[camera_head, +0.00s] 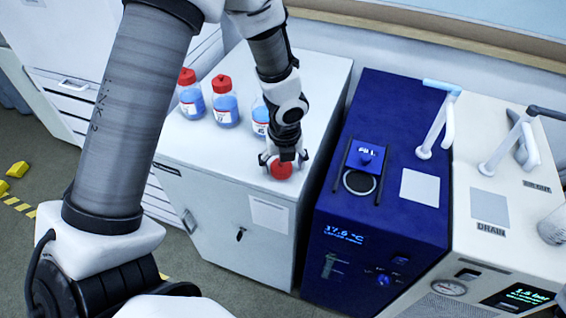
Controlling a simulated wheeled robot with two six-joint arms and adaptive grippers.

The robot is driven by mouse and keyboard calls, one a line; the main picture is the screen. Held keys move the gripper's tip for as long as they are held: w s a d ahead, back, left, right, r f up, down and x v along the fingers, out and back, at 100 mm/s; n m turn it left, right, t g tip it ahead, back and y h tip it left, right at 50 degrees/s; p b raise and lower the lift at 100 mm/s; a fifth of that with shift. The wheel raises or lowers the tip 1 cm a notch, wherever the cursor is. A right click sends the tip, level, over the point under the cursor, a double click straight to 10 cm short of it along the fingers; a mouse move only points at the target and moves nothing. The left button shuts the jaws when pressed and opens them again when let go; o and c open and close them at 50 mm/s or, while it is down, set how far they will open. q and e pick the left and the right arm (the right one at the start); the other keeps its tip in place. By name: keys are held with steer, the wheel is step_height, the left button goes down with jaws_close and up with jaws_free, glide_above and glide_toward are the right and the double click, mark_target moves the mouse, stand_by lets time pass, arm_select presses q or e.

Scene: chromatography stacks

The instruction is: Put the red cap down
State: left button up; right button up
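The red cap (281,170) is at the front right of the white cabinet's top (190,145). My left gripper (283,160) points down with its fingers on either side of the cap and appears shut on it. I cannot tell whether the cap touches the cabinet top or is slightly above it. A bottle of blue liquid (260,117) stands just behind and left of the gripper; its top is hidden by my arm. My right gripper is not in view.
Two more blue-filled bottles with red caps, one at the left (190,95) and one beside it (224,103), stand on the cabinet. To the right are a dark blue heater unit (330,215) and a white unit with a gauge (470,255). The cabinet top's front left is clear.

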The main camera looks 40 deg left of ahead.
mark_target(283, 171)
arm_select(q)
steer(key=shift+a+r, duration=0.1)
steer(key=shift+r, duration=0.25)
step_height(283, 171, up, 12)
steer(key=s+d+p, duration=0.1)
steer(key=p, duration=0.3)
steer(key=shift+f, duration=0.15)
steer(key=shift+s, duration=0.15)
